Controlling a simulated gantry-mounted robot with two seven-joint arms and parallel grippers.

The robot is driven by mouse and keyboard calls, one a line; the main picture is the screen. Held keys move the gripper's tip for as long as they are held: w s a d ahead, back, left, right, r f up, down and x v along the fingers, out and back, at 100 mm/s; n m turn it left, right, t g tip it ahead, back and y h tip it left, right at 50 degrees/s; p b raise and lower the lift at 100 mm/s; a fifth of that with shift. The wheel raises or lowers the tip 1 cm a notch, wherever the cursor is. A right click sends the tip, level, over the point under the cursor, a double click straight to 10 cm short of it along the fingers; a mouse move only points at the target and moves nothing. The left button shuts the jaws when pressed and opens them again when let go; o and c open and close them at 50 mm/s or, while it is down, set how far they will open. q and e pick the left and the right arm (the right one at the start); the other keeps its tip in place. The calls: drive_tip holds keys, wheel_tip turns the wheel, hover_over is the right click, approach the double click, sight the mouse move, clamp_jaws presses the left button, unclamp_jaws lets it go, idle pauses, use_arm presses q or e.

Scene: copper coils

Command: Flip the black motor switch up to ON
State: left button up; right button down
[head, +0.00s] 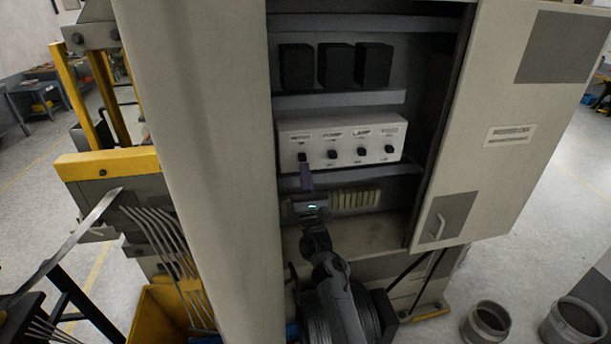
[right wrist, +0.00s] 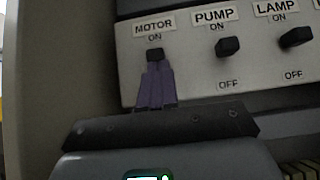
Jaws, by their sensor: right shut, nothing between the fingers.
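The black motor switch (right wrist: 155,55) is the leftmost on a white panel (head: 342,141) inside the open cabinet. In the right wrist view it sits just under the ON label; the lower label is hidden by my fingers. I cannot tell for certain whether its lever points up or down. My right gripper (right wrist: 155,68) is shut and empty, its purple fingertips right at the underside of the switch, seemingly touching it. In the head view the right gripper (head: 305,166) reaches up from below to the motor switch (head: 302,157). My left gripper is not in view.
The pump switch (right wrist: 228,47) and lamp switch (right wrist: 296,37) are close to the right on the same panel. The cabinet door (head: 510,110) stands open at the right. Black boxes (head: 335,66) sit on the shelf above, and a pale terminal row (head: 355,199) is below.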

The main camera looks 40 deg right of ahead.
drive_tip(key=w+d+f+b+v, duration=0.1)
drive_tip(key=b+v, duration=0.3)
drive_tip(key=v, duration=0.8)
drive_tip(key=shift+w+a+f, duration=0.15)
drive_tip(key=shift+f, duration=0.7)
